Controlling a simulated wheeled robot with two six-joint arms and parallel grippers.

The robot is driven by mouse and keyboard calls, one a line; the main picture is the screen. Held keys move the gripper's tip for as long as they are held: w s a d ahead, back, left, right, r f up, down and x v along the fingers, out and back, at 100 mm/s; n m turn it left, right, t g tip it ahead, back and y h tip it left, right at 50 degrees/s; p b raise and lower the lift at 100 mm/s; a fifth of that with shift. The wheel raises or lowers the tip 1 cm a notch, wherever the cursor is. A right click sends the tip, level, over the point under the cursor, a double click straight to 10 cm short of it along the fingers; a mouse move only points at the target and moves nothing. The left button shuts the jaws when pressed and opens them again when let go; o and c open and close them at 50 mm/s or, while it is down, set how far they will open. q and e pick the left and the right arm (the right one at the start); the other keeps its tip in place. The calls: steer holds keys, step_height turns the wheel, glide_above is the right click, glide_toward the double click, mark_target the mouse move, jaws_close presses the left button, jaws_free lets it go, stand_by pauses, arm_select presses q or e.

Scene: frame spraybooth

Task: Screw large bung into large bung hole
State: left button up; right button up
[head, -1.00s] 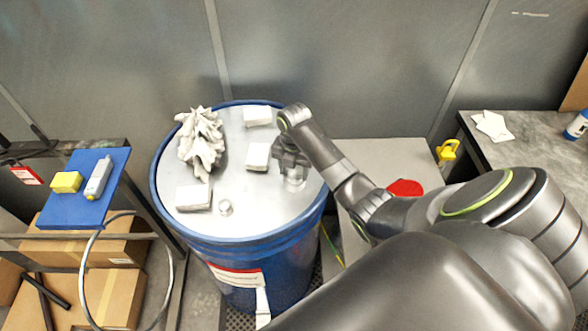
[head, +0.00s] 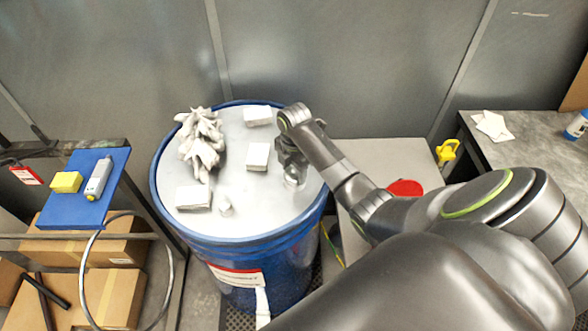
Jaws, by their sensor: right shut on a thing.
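The blue drum (head: 240,240) stands in the middle with a pale metal lid (head: 235,170). My right gripper (head: 291,166) points down at the right side of the lid and is shut on a silvery round thing, the large bung (head: 293,178). The bung is low at the lid surface; the large bung hole is hidden beneath it, and I cannot tell how deep the bung sits. A small silvery fitting (head: 225,206) stands near the front of the lid. My left gripper is not in view.
A blue board (head: 85,190) holds a yellow block and a grey device at left.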

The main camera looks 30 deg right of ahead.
steer(key=m, duration=0.3)
steer(key=shift+m, duration=0.3)
steer(key=shift+m, duration=0.3)
steer(key=m, duration=0.3)
steer(key=shift+m, duration=0.4)
steer(key=o, duration=0.7)
